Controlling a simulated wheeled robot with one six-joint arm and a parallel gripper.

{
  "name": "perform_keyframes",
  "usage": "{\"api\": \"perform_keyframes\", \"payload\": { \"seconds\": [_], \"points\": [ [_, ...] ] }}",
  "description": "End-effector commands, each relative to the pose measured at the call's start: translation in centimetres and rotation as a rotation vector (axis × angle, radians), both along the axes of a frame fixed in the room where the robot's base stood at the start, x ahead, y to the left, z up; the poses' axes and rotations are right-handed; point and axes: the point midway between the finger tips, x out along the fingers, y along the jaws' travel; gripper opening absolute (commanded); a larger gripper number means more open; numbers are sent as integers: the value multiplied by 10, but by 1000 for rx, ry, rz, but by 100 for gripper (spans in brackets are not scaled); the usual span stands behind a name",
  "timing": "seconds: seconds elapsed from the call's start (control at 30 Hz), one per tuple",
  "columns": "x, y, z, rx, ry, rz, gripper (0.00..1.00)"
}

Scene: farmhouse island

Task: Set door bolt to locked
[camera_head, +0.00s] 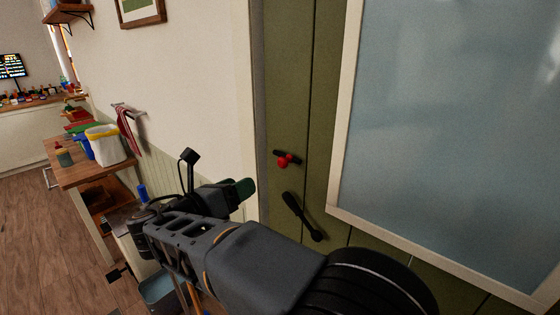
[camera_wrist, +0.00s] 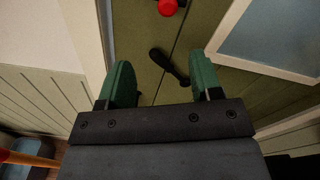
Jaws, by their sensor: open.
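The door bolt has a red knob (camera_head: 283,162) on a short dark bar, mounted on a green door (camera_head: 286,90). A dark lever handle (camera_head: 301,217) slants across the door below it. In the wrist view the red knob (camera_wrist: 168,7) is at the top edge, and the handle (camera_wrist: 168,66) lies beyond the gap between my fingers. My gripper (camera_wrist: 163,82) is open and empty, with green fingertips. In the head view my gripper (camera_head: 240,190) is left of the bolt and slightly lower, apart from it. The bolt's upper part is cut off in the wrist view.
A framed pale blue glass panel (camera_head: 455,130) fills the door's right side. A white wall (camera_head: 195,90) and door frame stand left of the door. A wooden table (camera_head: 88,172) with a white bin (camera_head: 108,146) is at left. Open wood floor (camera_head: 35,225) lies further left.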

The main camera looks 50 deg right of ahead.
Motion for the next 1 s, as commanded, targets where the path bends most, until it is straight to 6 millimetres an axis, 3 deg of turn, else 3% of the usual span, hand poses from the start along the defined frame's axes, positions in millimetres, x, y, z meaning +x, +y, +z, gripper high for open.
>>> {"api": "perform_keyframes", "payload": {
  "seconds": [0.13,0.33,0.8,1.0],
  "points": [
    [-4,0,8,-37,139,-20,59],
    [-6,-13,8,-33,194,-27,59],
    [-12,-98,9,-31,193,-28,59],
    [-14,-123,8,-31,193,-25,59]
  ]
}}
